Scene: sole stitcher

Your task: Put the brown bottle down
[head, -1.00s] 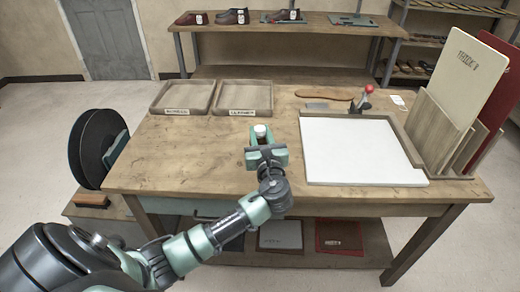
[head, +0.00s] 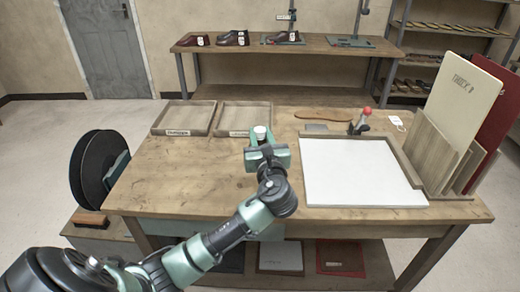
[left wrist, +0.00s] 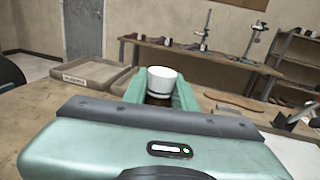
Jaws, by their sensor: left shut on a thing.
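The brown bottle (left wrist: 158,98) has a white cap, which is most of what shows of it. In the head view its white cap (head: 260,131) sticks up just beyond my left gripper (head: 262,147). My left gripper is shut on the bottle and holds it upright over the workbench (head: 200,180), left of the white board. The gripper hides the bottle's lower part, so I cannot tell whether its base touches the bench. My right gripper is not in view.
Two labelled trays (head: 181,117) stand at the back left of the bench. A white board (head: 355,172) lies on the right, with a red-knobbed tool (head: 362,121) behind it. Upright boards (head: 462,100) stand at the right edge. Bare wood surrounds the gripper on the left.

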